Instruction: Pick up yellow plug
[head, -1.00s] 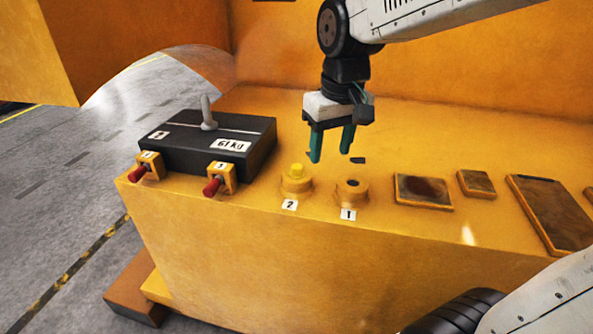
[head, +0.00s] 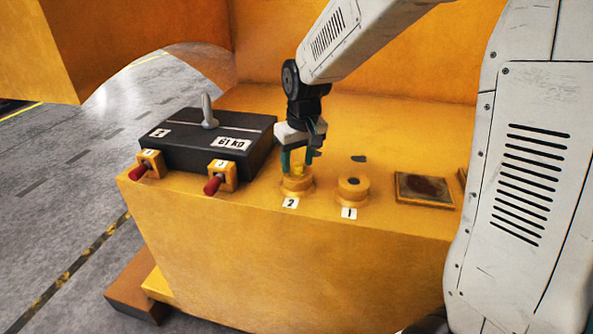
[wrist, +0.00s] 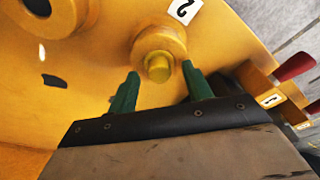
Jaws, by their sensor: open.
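The yellow plug (head: 299,168) sits upright in the round yellow socket labelled 2 (head: 297,186) on the orange ledge. In the wrist view the plug (wrist: 158,67) shows as a short yellow cylinder in its socket (wrist: 150,43). My gripper (head: 298,165) is at the plug, with its green fingers around its top in the head view. In the wrist view my gripper (wrist: 162,80) is open, with one finger to each side and the plug just beyond or between the tips. I cannot tell whether a finger touches it.
An empty socket labelled 1 (head: 352,190) stands to the right. A black 61 KG block (head: 208,140) with a grey handle lies to the left, with two red-tipped switches (head: 212,185) in front. A rusty plate (head: 425,189) lies farther right.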

